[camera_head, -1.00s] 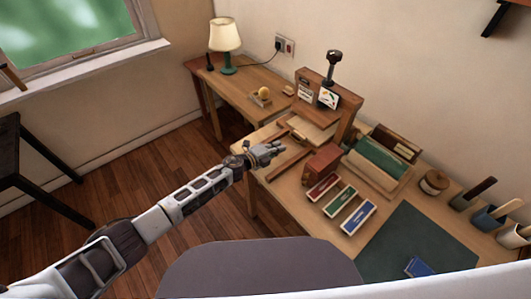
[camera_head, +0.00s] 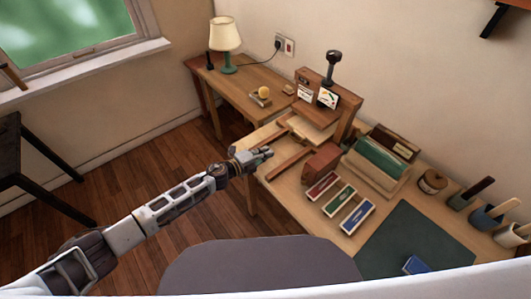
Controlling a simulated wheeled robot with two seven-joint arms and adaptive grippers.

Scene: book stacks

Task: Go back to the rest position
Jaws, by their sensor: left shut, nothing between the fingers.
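My left gripper (camera_head: 262,154) is at the end of my left arm, which comes in from the lower left. Its fingers are shut with nothing in them. It is near the left edge of the desk (camera_head: 395,212), beside the wooden press (camera_head: 325,88); I cannot tell whether it touches the desk. My right gripper is not in view.
On the desk are red, green and blue trays (camera_head: 357,217), a reddish-brown block (camera_head: 321,160), a green mat (camera_head: 420,240) with a blue book (camera_head: 417,266), and several cups (camera_head: 488,216). A lamp (camera_head: 226,38) stands on the side table (camera_head: 255,92). A grey chair (camera_head: 260,267) is in front.

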